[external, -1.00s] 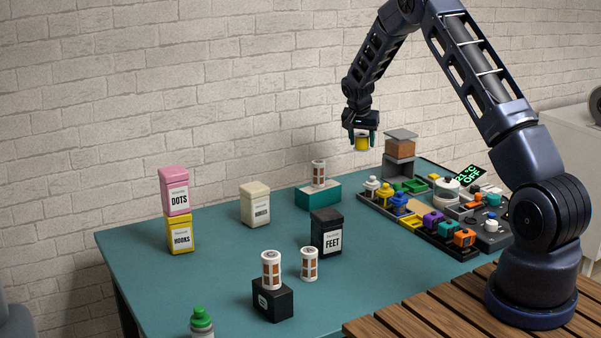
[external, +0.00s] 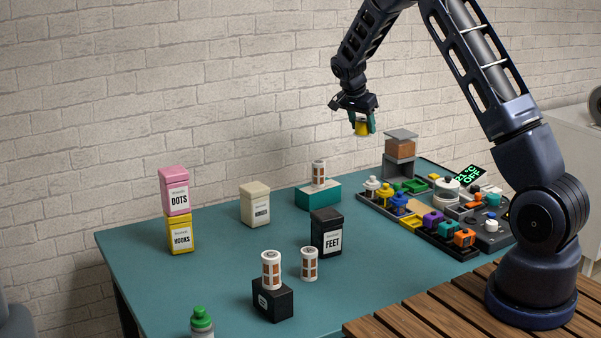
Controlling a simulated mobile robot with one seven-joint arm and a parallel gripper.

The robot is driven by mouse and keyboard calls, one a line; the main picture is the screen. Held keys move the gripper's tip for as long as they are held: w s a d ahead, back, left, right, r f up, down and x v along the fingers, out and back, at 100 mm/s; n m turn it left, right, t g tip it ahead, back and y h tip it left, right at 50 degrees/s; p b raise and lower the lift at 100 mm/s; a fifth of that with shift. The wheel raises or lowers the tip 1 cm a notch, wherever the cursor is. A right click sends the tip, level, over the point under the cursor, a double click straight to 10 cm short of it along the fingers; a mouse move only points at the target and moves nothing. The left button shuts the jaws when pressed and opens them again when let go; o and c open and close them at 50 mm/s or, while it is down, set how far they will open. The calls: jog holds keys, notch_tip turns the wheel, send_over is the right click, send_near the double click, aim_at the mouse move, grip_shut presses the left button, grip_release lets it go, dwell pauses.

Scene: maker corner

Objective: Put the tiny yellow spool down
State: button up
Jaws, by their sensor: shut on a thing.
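The tiny yellow spool (external: 362,128) is between the fingers of my gripper (external: 362,124), which is shut on it. My gripper holds it high in the air, well above the far part of the teal table (external: 170,285). The spool appears slightly tilted along with the gripper. The fingers hide part of its sides.
Below right is a dark tray (external: 462,255) with several small coloured parts. A teal block (external: 318,196) bears a white-brown cylinder (external: 319,173). A black FEET canister (external: 326,233), a cream canister (external: 254,204) and a pink canister (external: 174,190) on a yellow one (external: 180,233) stand leftward.

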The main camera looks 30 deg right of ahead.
jog(key=s+a+m+g, duration=0.1)
jog(key=s+a+m, duration=0.25)
jog(key=s, duration=0.55)
jog(key=s+a+m+g+y, duration=0.1)
jog(key=s+a+m+g, duration=0.15)
jog(key=s+m, duration=0.4)
jog(key=s+a+m+g, duration=0.1)
jog(key=s+a+m, duration=0.25)
jog(key=s, duration=0.65)
jog(key=shift+n, duration=0.35)
jog(key=f, duration=1.9)
jog(key=shift+s+a+f, duration=0.25)
jog(key=shift+s, duration=0.05)
jog(key=o, duration=0.5)
jog(key=shift+f, duration=0.15)
jog(key=o, duration=0.5)
